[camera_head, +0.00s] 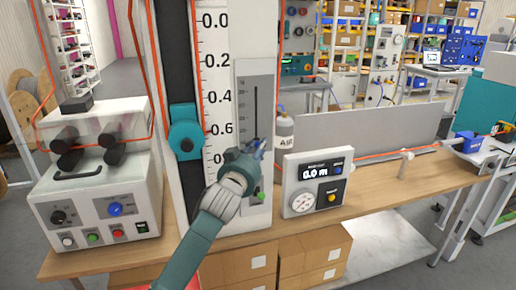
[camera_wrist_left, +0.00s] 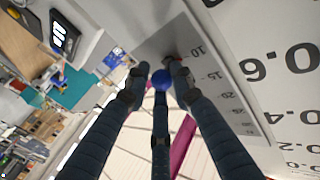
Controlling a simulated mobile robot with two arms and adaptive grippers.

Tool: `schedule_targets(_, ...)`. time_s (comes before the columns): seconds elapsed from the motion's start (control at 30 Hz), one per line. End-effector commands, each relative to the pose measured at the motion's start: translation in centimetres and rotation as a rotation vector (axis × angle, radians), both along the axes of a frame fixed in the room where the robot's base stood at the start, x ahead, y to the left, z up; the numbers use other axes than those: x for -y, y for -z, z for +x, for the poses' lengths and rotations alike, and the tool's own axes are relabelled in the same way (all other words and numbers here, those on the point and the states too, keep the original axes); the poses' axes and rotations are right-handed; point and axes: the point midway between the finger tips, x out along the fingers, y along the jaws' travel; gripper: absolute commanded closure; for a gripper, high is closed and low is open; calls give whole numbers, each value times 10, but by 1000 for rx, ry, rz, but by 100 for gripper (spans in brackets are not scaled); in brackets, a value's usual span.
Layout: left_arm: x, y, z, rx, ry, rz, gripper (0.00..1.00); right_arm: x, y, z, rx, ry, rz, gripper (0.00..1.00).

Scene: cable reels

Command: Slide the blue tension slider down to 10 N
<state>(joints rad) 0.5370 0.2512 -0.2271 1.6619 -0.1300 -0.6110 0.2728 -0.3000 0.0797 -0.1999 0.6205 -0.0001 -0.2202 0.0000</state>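The blue tension slider knob (camera_wrist_left: 162,79) shows in the left wrist view as a round ball between my left gripper's (camera_wrist_left: 160,76) fingertips. The fingers close in around it and seem to touch it. In the head view my left gripper (camera_head: 259,150) is at the lower part of the grey slider panel (camera_head: 245,88), and its fingers mostly hide the knob. The panel has a dark vertical slot (camera_head: 256,100) above the gripper. In the wrist view the scale's 10 mark (camera_wrist_left: 197,50) is close to the fingertips; the exact knob reading is unclear. My right gripper is not in view.
A green button (camera_head: 260,196) sits below my gripper. A length meter (camera_head: 315,183) showing 0.0 m stands to the right, with an air bottle (camera_head: 284,134) behind. A teal clamp (camera_head: 185,132) on the ruled column and a control box (camera_head: 100,190) stand left.

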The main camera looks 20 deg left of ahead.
Motion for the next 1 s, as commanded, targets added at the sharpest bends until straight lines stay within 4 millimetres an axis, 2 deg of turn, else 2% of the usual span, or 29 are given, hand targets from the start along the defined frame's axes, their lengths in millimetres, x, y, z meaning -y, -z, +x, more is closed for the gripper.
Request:
schedule_targets(0.03,0,10,0,-19,-2,0,71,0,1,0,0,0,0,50)
schedule_targets(0.4,-1,5,0,-10,-3,0,71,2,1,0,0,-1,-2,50)
schedule_targets(0.53,-1,5,-8,-9,-2,0,71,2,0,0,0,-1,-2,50)
schedule_targets(0.67,0,6,-29,-9,-1,0,71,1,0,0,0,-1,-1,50)
schedule_targets(1.0,2,6,-98,-11,0,1,71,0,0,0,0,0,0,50)
